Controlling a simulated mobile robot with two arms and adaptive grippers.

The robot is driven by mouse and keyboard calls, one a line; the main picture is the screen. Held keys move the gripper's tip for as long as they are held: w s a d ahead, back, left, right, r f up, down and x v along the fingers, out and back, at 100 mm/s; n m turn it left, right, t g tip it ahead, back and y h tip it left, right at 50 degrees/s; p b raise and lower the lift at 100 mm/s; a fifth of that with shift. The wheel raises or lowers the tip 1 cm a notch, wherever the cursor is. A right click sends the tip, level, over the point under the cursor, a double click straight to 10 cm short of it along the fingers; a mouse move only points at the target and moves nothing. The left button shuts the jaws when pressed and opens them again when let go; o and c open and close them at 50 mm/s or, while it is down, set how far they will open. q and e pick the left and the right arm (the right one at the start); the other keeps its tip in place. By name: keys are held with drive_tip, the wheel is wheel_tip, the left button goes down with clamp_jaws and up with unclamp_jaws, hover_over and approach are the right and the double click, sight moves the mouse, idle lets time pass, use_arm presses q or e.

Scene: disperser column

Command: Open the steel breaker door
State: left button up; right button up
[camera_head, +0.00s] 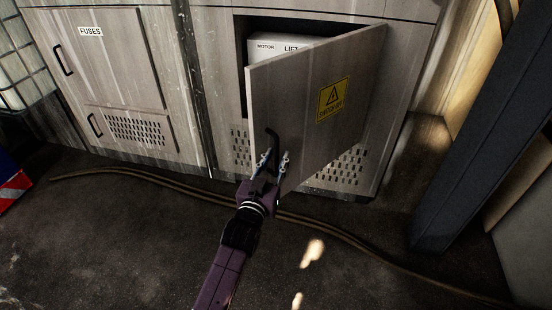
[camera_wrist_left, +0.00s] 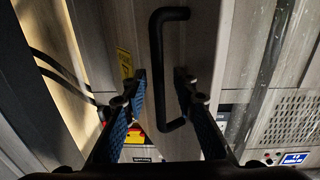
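The steel breaker door (camera_head: 300,110) stands partly open, swung out from the cabinet, its hinge side at the right. It has a yellow warning label (camera_head: 333,99) and a black bar handle (camera_head: 273,140) near its free edge. My left gripper (camera_head: 274,160) is at the handle's lower part. In the left wrist view, the gripper's two fingers (camera_wrist_left: 163,88) are apart, on either side of the black handle (camera_wrist_left: 157,65), with gaps visible between them and the bar. The door face (camera_wrist_left: 190,60) lies behind the handle. My right gripper is not in view.
Inside the opening, a pale box (camera_head: 285,47) with "MOTOR" lettering shows. A closed cabinet door labelled FUSES (camera_head: 105,60) is at the left. A cable (camera_head: 330,230) crosses the floor. A dark post (camera_head: 480,130) stands at the right. The floor before the cabinet is otherwise clear.

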use_arm(q)
drive_tip(key=shift+d, duration=0.15)
drive_tip(key=shift+s, duration=0.1)
drive_tip(key=shift+s, duration=0.3)
drive_tip(key=v, duration=1.1)
drive_tip(key=shift+a, duration=0.2)
